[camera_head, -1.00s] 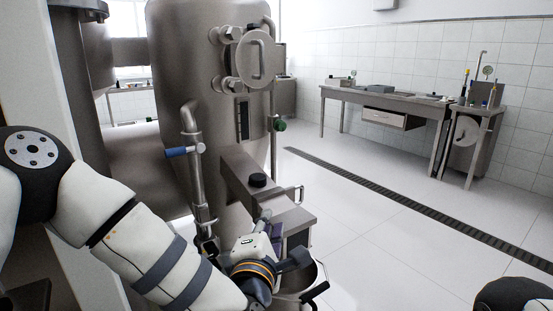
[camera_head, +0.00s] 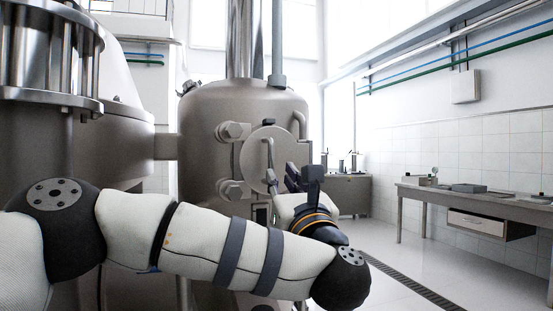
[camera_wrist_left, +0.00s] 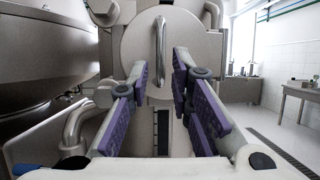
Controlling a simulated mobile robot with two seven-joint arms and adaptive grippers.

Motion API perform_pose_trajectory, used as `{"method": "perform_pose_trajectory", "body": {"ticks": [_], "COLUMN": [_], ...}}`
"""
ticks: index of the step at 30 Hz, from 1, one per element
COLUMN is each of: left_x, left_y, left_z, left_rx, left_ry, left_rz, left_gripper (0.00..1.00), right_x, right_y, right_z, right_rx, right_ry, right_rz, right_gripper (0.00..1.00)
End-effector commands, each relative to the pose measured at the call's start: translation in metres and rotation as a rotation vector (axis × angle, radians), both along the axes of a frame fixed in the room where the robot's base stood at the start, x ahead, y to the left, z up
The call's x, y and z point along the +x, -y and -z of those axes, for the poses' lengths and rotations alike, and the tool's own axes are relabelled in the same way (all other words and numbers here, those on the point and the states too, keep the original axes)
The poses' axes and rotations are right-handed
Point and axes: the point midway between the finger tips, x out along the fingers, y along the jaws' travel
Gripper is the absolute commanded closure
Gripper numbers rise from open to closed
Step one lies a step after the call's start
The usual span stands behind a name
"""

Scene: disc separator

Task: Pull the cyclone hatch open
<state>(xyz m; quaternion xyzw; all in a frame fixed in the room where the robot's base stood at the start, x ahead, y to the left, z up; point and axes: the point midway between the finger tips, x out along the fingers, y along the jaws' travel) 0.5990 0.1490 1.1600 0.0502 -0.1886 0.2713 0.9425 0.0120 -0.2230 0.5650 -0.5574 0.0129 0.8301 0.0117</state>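The cyclone hatch (camera_head: 262,146) is a round grey metal cover on the front of the large steel tank (camera_head: 215,115). It lies closed against the tank, with bolted hinge knobs (camera_head: 232,130) on its left. Its upright bar handle (camera_wrist_left: 160,45) shows in the left wrist view. My left gripper (camera_head: 290,178) is in front of the hatch's lower right. In the left wrist view its purple-padded fingers (camera_wrist_left: 161,68) are spread, with the handle in line with the gap between them. I cannot tell whether the tips reach the handle. My right gripper is out of view.
A curved pipe (camera_head: 300,122) stands just right of the hatch. Another steel vessel (camera_head: 125,135) is on the left. A workbench (camera_head: 480,199) stands along the right wall, with open floor (camera_head: 400,262) before it.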

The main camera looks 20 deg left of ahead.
Motion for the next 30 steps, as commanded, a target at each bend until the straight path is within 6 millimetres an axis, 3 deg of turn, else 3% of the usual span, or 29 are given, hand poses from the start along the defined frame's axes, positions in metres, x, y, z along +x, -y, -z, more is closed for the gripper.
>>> {"method": "perform_pose_trajectory", "body": {"ticks": [3,12,21,22,24,30], "left_x": [0.023,0.067,0.072,0.072,0.072,0.072], "left_y": [-0.017,-0.043,-0.045,-0.045,-0.045,-0.045], "left_z": [-0.018,-0.035,-0.036,-0.036,-0.036,-0.036], "left_rx": [-0.001,0.002,0.004,0.004,0.004,0.004], "left_ry": [0.007,0.001,-0.001,-0.001,-0.001,-0.001], "left_rz": [-0.006,-0.002,0.001,0.001,0.001,0.001], "left_gripper": [0.8,0.8,0.8,0.82,0.98,1.0], "right_x": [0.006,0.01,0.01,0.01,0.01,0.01], "right_y": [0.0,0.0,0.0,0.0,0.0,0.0], "right_z": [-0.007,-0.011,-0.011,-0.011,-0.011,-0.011], "right_rx": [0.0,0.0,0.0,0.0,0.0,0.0], "right_ry": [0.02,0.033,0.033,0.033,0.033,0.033], "right_rz": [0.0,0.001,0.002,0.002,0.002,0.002], "right_gripper": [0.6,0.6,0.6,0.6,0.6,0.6]}}
